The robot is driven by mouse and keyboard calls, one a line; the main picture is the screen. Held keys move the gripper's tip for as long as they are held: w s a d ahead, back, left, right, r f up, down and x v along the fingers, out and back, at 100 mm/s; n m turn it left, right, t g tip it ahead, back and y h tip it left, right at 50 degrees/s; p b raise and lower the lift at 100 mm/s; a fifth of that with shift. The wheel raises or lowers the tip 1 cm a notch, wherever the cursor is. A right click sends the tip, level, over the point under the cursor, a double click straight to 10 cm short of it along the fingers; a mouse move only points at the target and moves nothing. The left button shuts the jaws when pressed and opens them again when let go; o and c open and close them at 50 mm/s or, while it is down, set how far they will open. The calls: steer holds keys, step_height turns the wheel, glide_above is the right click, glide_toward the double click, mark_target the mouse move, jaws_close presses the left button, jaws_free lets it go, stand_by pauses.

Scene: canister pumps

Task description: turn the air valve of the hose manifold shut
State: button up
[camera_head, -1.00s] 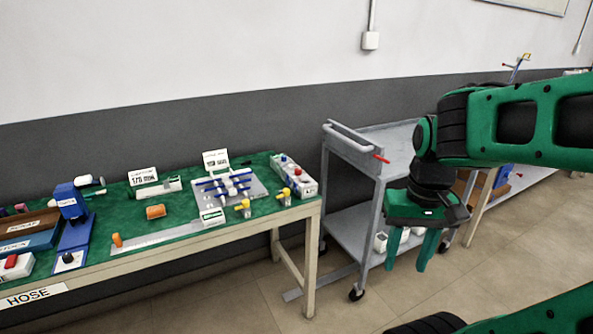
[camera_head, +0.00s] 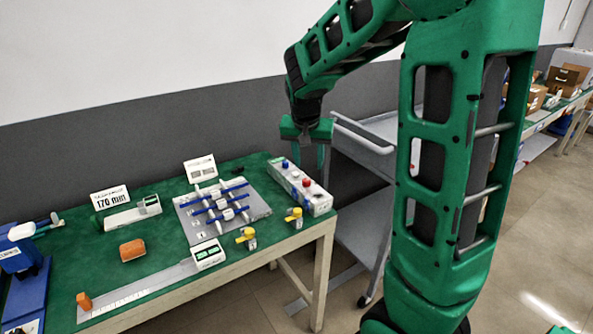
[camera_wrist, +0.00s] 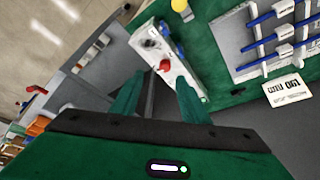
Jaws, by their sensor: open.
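My gripper (camera_head: 312,158) is open and empty, pointing down above the far right corner of the green table. In the wrist view its two green fingers (camera_wrist: 156,90) are spread apart. A white box (camera_head: 317,203) with blue knobs and a red knob (camera_head: 308,182) lies along the table's right edge, nearer the camera than my gripper. In the wrist view the red knob (camera_wrist: 164,66) shows just beyond the fingertips, apart from them. Two yellow valve-like fittings (camera_head: 248,236) (camera_head: 294,216) stand near the table's front edge. I cannot tell for sure which part is the air valve.
A grey plate (camera_head: 257,210) with blue-and-white bars lies left of the box. A grey cart (camera_head: 365,205) stands close to the table's right end. A label card (camera_head: 200,169), an orange block (camera_head: 132,250) and a long ruler (camera_head: 140,290) are farther left.

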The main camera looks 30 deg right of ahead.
mark_target(306, 180)
steer(key=x, duration=0.3)
steer(key=w+x, duration=0.1)
steer(key=x, duration=0.7)
steer(key=shift+w+a, duration=0.1)
steer(key=shift+w, duration=0.3)
steer(key=shift+r, duration=0.1)
steer(key=c, duration=1)
